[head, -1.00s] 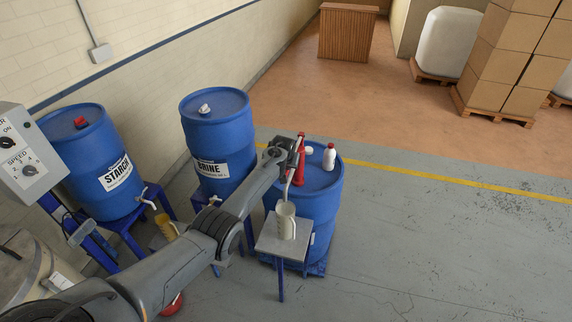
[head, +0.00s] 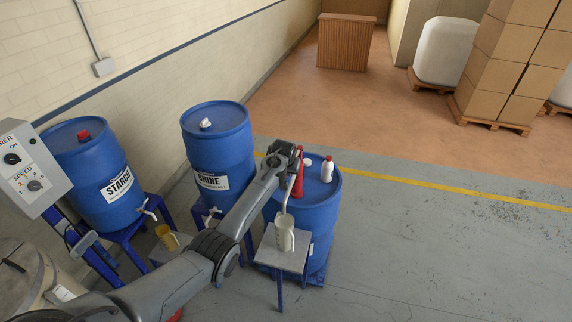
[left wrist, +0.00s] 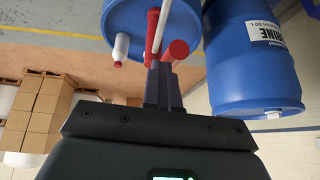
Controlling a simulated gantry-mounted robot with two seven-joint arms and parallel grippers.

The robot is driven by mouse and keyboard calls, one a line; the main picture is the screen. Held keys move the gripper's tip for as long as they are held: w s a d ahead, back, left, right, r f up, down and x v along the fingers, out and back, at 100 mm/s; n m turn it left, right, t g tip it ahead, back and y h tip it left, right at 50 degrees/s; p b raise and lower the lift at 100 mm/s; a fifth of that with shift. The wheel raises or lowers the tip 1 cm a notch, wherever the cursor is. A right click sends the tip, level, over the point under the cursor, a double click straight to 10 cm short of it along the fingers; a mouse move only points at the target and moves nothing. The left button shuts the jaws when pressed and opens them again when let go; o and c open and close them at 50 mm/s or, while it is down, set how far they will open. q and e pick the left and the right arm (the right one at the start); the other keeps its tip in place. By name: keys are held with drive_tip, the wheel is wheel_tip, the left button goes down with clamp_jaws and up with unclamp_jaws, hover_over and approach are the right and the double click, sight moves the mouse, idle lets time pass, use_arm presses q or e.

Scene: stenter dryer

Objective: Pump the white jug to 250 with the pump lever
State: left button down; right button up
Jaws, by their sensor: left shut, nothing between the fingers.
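The white jug (head: 285,236) stands upright on a small grey stand in front of the right-hand blue drum (head: 318,205). Its fill level is too small to read. The red pump (head: 298,177) rises from that drum's top, its pale spout pointing down over the jug. In the left wrist view the red pump parts (left wrist: 178,50) and a pale rod are close to my fingertips. My left gripper (left wrist: 163,66) is shut and empty at the pump; I cannot tell whether it touches the lever. In the head view my left arm hides part of the pump top. My right gripper is out of view.
A white bottle with a red cap (head: 327,168) stands on the pump drum. The BRINE drum (head: 217,150) and STARCH drum (head: 95,180) stand to the left, with a yellow jug (head: 166,237) below. A control box (head: 32,168) is far left. Floor to the right is clear.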

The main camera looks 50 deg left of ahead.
use_arm(q)
drive_tip(key=b+v, duration=0.1)
drive_tip(key=v, duration=0.5)
drive_tip(key=shift+s, duration=0.2)
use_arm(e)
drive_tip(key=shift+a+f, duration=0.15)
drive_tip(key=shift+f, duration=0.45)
use_arm(q)
drive_tip(key=shift+r, duration=0.15)
